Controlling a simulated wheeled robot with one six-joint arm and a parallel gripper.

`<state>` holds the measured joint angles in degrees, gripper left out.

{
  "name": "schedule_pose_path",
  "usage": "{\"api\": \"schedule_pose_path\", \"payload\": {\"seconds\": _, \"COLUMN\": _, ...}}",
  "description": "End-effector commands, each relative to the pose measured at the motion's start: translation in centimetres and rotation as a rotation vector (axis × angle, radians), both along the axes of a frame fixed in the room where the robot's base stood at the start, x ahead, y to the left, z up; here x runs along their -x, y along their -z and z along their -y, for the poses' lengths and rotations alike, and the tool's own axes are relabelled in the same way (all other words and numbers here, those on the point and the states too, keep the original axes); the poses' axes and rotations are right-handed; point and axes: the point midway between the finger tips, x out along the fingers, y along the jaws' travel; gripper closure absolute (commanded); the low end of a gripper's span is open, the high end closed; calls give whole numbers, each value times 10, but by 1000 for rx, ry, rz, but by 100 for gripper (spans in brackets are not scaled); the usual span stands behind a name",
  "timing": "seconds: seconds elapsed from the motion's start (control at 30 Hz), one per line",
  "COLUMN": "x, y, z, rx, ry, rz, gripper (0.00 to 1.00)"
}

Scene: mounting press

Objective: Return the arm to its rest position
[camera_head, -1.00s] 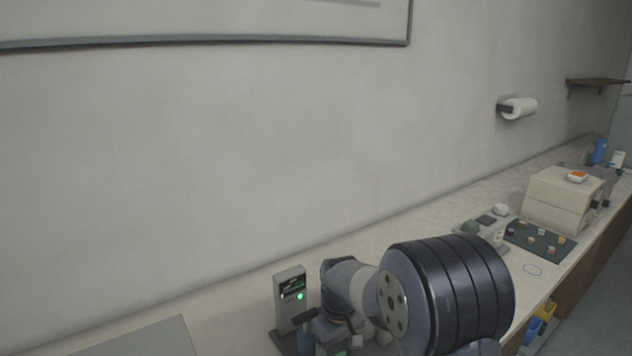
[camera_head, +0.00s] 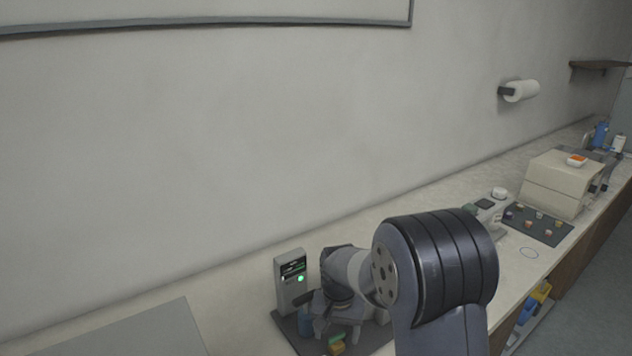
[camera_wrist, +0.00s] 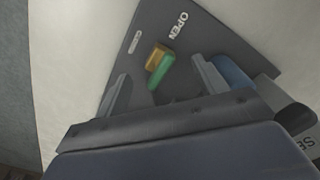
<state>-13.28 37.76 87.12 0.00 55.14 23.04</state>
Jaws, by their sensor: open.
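My gripper (camera_wrist: 163,92) is open in the wrist view, with its two fingers apart. The jaws hold nothing. In the head view my arm reaches over the counter, and my gripper (camera_head: 333,312) is near the press unit (camera_head: 291,280), which has a small screen and a green light. The green and yellow pieces (camera_head: 337,346) show just below it on the dark base. A blue cylinder (camera_wrist: 232,72) stands beside the right finger.
A dark mat (camera_head: 545,232) with several small coloured pieces lies farther right, by a beige box (camera_head: 560,182). A grey panel (camera_head: 150,335) lies at the left. A paper roll (camera_head: 521,91) hangs on the wall. The counter between panel and press is clear.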

Motion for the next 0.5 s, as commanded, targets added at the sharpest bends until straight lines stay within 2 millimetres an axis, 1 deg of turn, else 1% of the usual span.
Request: {"api": "schedule_pose_path", "payload": {"seconds": 0.5, "x": 0, "y": -2, "z": 0, "rx": 0, "ry": 415, "rz": -1, "gripper": 33}}
